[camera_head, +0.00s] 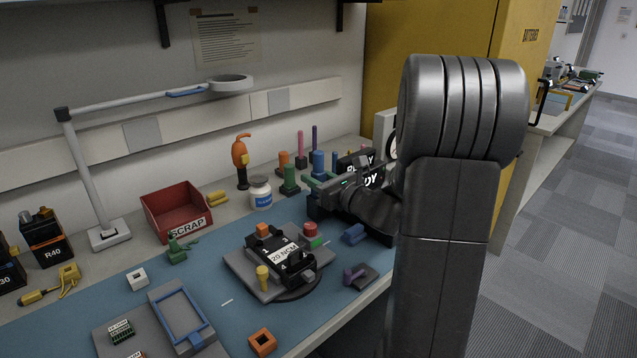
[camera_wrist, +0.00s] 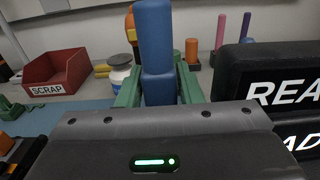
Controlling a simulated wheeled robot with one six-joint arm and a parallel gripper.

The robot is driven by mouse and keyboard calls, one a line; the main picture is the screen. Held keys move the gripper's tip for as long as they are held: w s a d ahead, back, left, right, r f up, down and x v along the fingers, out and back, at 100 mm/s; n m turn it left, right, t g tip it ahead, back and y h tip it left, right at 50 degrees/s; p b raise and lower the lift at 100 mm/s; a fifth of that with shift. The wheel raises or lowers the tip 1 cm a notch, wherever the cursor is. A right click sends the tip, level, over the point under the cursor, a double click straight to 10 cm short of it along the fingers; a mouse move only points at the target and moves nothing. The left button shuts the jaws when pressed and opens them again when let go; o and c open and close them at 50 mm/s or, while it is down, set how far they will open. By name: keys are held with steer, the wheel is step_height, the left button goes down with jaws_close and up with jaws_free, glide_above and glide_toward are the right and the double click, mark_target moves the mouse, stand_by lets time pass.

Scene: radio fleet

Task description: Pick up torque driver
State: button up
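A blue upright driver-like tool (camera_wrist: 155,45) stands straight ahead of my gripper in the wrist view. It also shows in the head view (camera_head: 318,162) at the back of the bench, just beyond my gripper (camera_head: 318,181). Green finger-like pieces flank its lower part on both sides, with almost no gap visible; whether they press on it I cannot tell. My gripper's dark body fills the bottom of the wrist view. An orange tool (camera_head: 240,158) on a black base stands farther left. No label shows which tool is the torque driver.
Close by stand a green post (camera_head: 290,180), a white jar (camera_head: 261,192) and a black device (camera_wrist: 285,90) lettered READY. A red SCRAP bin (camera_head: 170,212) is farther left. A fixture (camera_head: 245,278) lies on the blue mat in front.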

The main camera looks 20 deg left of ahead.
mark_target(317, 151)
jaws_close()
step_height(317, 151, up, 10)
steer(key=p, duration=0.2)
steer(key=shift+p, duration=0.3)
steer(key=shift+r, duration=0.1)
